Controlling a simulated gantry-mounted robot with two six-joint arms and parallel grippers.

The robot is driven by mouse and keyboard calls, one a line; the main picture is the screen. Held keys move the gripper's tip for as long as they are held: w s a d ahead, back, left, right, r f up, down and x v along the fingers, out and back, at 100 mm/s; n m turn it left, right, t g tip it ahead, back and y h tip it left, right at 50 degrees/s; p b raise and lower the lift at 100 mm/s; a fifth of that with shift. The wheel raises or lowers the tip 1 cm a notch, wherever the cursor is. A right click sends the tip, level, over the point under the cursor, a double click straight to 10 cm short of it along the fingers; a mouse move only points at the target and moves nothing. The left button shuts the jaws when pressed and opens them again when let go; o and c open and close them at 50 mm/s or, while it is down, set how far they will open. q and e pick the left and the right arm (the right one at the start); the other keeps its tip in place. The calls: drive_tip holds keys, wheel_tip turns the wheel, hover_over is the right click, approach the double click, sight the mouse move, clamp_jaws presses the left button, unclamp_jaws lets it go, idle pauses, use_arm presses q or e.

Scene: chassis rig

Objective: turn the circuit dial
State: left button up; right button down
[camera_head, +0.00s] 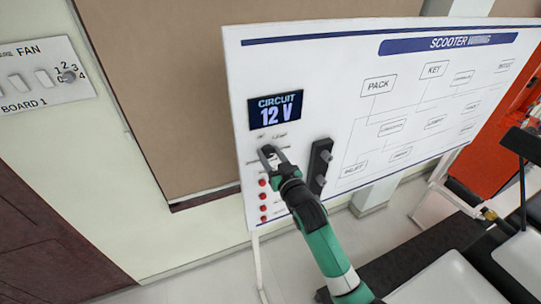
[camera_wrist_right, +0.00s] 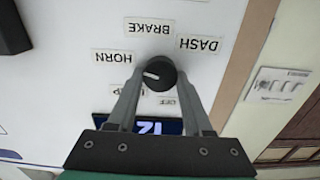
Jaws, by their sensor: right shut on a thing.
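The circuit dial is a round black knob (camera_wrist_right: 156,73) with a white pointer mark, on the white scooter wiring board (camera_head: 420,100). In the right wrist view, the mark lies toward the left of the picture, and the labels HORN, BRAKE and DASH around it appear upside down. My right gripper (camera_head: 272,151) is at the board below the display (camera_head: 275,110), which reads CIRCUIT 12 V. It is shut on the dial, with one fingertip on each side in the wrist view (camera_wrist_right: 155,82). My left gripper is out of view.
A black block with knobs (camera_head: 320,165) is mounted right of my gripper. Red buttons (camera_head: 263,208) run down the board's lower left. A FAN panel (camera_head: 40,75) is on the wall at left. An orange machine (camera_head: 490,150) stands at right.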

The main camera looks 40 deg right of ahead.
drive_tip(key=m+b, duration=0.3)
drive_tip(key=m, duration=0.1)
drive_tip(key=shift+f+m, duration=0.1)
drive_tip(key=shift+m, duration=0.2)
drive_tip(key=m+b, duration=0.1)
drive_tip(key=m, duration=0.2)
drive_tip(key=shift+d+m+b, duration=0.1)
drive_tip(key=shift+m+b, duration=0.75)
drive_tip(key=shift+m, duration=1.05)
drive_tip(key=shift+c, duration=1.5)
unclamp_jaws()
drive_tip(key=v, duration=1.1)
drive_tip(key=shift+s, duration=0.35)
